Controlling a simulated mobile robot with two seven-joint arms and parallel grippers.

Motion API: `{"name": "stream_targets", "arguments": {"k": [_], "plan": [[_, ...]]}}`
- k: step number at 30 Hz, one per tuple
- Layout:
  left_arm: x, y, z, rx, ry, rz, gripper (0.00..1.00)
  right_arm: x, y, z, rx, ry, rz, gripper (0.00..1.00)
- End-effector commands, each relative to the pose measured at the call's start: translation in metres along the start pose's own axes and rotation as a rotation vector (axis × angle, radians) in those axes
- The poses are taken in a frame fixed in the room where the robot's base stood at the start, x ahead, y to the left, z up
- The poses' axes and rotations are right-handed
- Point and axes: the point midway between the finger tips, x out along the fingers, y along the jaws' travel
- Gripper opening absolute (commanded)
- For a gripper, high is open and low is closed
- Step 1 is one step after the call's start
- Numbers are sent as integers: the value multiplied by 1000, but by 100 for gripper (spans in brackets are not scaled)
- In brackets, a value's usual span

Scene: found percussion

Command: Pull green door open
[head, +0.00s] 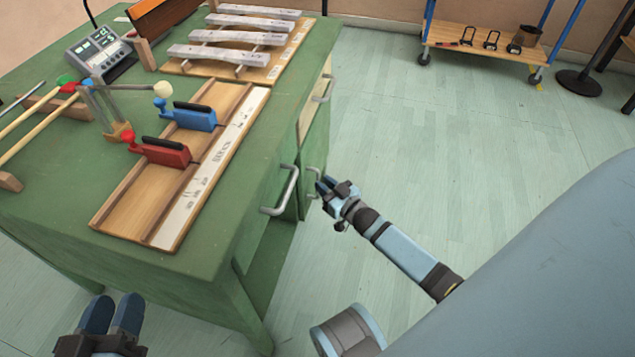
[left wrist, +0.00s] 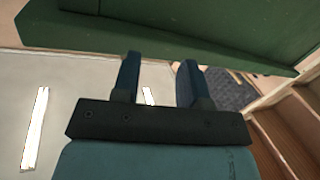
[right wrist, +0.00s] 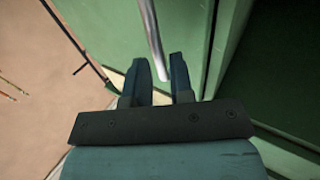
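The green workbench (head: 215,235) has a green door panel (head: 316,135) on its right side, with a metal handle (head: 313,181) low on it. My right gripper (head: 325,185) is right beside this handle, its fingers pointing at the bench. In the right wrist view the metal bar (right wrist: 153,40) of a handle reaches down to the gap between my open fingers (right wrist: 162,75). I cannot tell whether they touch it. My left gripper (head: 112,310) is open and empty by the bench's near edge; its spread fingers also show in the left wrist view (left wrist: 158,80).
Another metal handle (head: 284,191) is on the near front, and one more (head: 323,90) is farther back. On the bench are a wooden tray (head: 120,215) with red (head: 165,152) and blue (head: 195,116) blocks, and a xylophone (head: 232,50).

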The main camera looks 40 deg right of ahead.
Motion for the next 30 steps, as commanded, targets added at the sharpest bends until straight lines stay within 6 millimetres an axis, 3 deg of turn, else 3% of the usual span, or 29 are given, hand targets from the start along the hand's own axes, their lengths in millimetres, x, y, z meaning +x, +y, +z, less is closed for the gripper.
{"name": "stream_targets", "arguments": {"k": [6,17,21,30], "plan": [[3,-5,1,51,22,0,40,27,0,1,1,1,0,22],[4,-6,-2,69,32,-1,40,32,0,0,0,-2,0,22],[4,-6,-2,68,32,-1,40,32,0,0,0,-1,0,0],[3,-6,-4,64,32,1,40,28,5,-1,-2,-2,-6,0]]}}
